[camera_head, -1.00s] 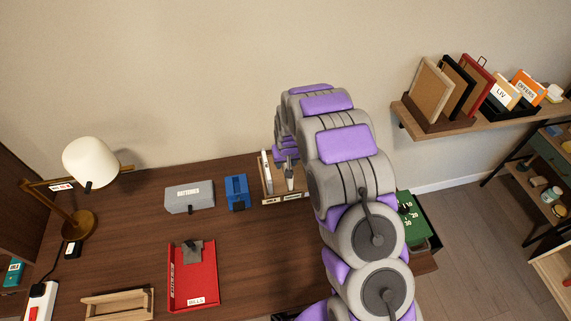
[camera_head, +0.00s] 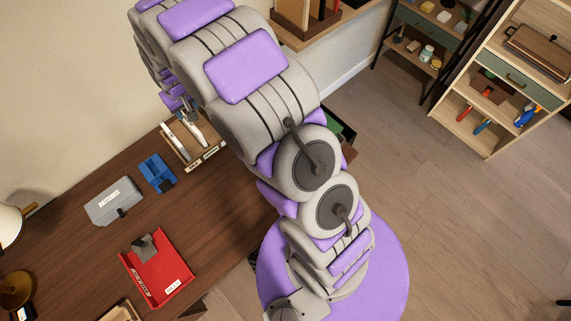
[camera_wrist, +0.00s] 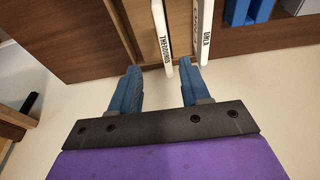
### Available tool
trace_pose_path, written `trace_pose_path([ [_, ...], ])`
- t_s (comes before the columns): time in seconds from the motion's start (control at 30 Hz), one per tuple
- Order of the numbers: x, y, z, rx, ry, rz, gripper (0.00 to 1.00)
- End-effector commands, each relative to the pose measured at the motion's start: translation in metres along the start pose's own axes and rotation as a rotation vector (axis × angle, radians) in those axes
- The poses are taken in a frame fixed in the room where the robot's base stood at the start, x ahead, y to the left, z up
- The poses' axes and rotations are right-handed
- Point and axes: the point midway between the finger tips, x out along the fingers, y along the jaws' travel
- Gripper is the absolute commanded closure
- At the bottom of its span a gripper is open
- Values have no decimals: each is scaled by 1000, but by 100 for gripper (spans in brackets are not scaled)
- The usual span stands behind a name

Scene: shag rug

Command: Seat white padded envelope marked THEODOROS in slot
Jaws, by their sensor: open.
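The white padded envelope marked THEODOROS (camera_wrist: 162,40) shows edge-on in the wrist view, upright in a wooden slotted rack (camera_wrist: 122,22). A second white envelope (camera_wrist: 204,30) with another name stands to its right. My gripper (camera_wrist: 156,80) is open, with its blue fingers on either side of the line of the THEODOROS envelope. Its right fingertip is close to both envelopes; I cannot tell whether it touches either. In the head view the rack (camera_head: 207,158) stands at the desk's back edge, partly hidden by my arm. How deep the envelope sits is unclear.
On the desk (camera_head: 85,250) are a blue holder (camera_head: 157,173), a grey box (camera_head: 113,202) and a red tray (camera_head: 150,280) with a grey item in it. A green drawer or box (camera_head: 345,133) is behind my arm. Shelves (camera_head: 490,90) stand at right; open floor lies between.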

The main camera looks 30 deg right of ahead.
Motion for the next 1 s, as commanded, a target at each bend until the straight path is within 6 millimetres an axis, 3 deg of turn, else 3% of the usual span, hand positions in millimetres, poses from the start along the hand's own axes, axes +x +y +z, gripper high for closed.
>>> trace_pose_path([
  [0.17, -63, 18, 38, 31, -48, 7, 53],
  [0.5, -166, 38, 145, 92, -177, 14, 53],
  [0.8, -233, 42, 258, 144, -288, 14, 53],
  [1.0, -260, 37, 328, 172, -354, 11, 53],
])
